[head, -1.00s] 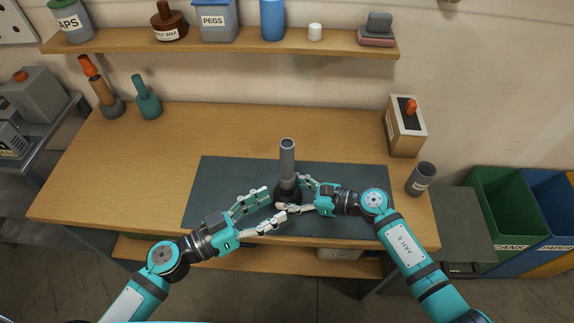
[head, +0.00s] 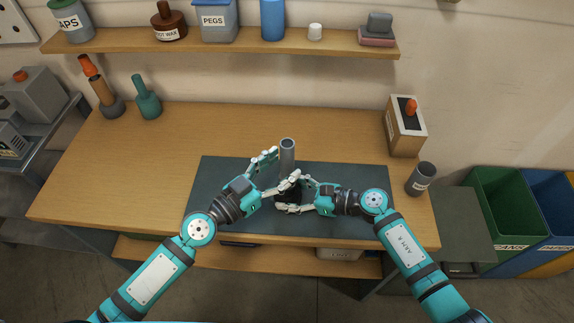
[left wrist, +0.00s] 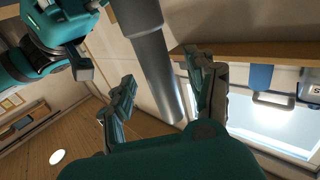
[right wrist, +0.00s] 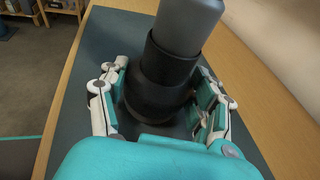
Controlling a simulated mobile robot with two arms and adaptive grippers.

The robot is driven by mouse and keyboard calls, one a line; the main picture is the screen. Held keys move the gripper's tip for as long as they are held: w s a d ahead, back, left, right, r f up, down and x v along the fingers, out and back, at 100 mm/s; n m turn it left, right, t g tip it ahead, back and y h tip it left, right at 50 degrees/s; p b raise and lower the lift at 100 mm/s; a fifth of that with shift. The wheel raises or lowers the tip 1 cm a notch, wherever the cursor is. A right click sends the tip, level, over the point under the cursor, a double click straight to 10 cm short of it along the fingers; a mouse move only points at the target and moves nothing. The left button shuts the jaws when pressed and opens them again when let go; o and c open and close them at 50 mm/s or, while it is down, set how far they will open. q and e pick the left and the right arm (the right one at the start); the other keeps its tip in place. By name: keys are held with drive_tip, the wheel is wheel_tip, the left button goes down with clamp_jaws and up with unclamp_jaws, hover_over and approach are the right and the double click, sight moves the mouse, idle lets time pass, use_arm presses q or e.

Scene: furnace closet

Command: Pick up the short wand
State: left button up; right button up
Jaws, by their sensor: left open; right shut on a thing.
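A grey rod, which looks like the short wand (head: 287,152), stands upright in a dark round holder on the dark mat (head: 345,175). My left gripper (head: 279,168) is open with its fingers around the rod; in the left wrist view the grey rod (left wrist: 158,70) passes between the open fingers (left wrist: 165,80). My right gripper (head: 291,193) is shut on the black holder, low at the mat. In the right wrist view its fingers (right wrist: 165,88) are on both sides of the black holder (right wrist: 162,85). In the head view the hands mostly hide the holder.
An orange-topped stick in a holder (head: 103,95) and a teal bottle-like thing (head: 147,98) stand at the back left. A wooden box (head: 406,128) and a grey cup (head: 421,178) stand at the right. A shelf (head: 220,42) runs above. The tabletop left of the mat is clear.

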use_arm(q)
drive_tip(key=x, duration=0.2)
drive_tip(key=shift+w+d, duration=0.15)
drive_tip(key=shift+d, duration=0.05)
clamp_jaws()
drive_tip(key=shift+f, duration=0.2)
idle(0.7)
